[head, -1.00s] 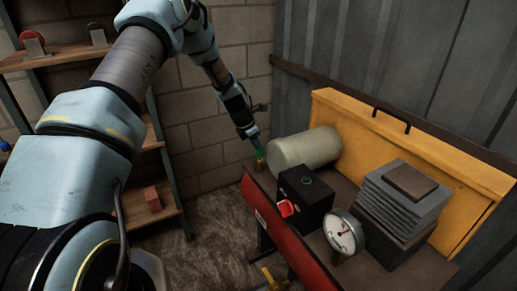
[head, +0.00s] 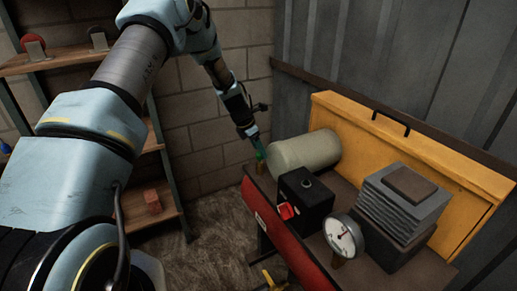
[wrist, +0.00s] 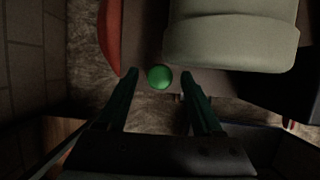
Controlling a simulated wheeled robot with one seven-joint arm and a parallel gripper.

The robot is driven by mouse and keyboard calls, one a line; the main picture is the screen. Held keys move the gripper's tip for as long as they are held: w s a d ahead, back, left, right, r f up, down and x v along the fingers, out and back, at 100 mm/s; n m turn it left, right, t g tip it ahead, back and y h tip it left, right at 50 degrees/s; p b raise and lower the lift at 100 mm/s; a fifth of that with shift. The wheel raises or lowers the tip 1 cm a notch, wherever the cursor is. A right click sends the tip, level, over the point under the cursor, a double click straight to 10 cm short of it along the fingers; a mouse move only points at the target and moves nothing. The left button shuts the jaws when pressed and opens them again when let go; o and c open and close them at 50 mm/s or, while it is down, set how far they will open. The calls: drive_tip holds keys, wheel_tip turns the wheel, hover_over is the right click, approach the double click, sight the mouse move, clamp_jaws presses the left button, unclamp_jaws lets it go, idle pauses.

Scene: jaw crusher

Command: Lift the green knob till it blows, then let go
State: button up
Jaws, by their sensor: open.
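The green knob (wrist: 160,77) shows as a round ball in the wrist view, just beyond and between my two fingertips. My gripper (wrist: 158,74) is open there, with a finger on each side and visible gaps between the fingers and the knob. In the head view my gripper (head: 259,153) points down at the far left end of the bench, beside the pale tank. The knob is hard to tell from the green fingers there. A brass-coloured stem below the gripper is small and partly hidden.
The pale cylindrical tank (head: 305,150) lies close to the right of my gripper. A black box with a red switch (head: 286,210), a round gauge (head: 344,236) and stacked grey plates (head: 402,202) stand nearer. A red panel (head: 277,232) edges the bench.

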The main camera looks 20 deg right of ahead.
drive_tip(key=shift+r, duration=0.1)
drive_tip(key=b+v, duration=0.2)
drive_tip(key=v, duration=0.8)
drive_tip(key=shift+r, duration=0.3)
drive_tip(key=shift+a, duration=0.15)
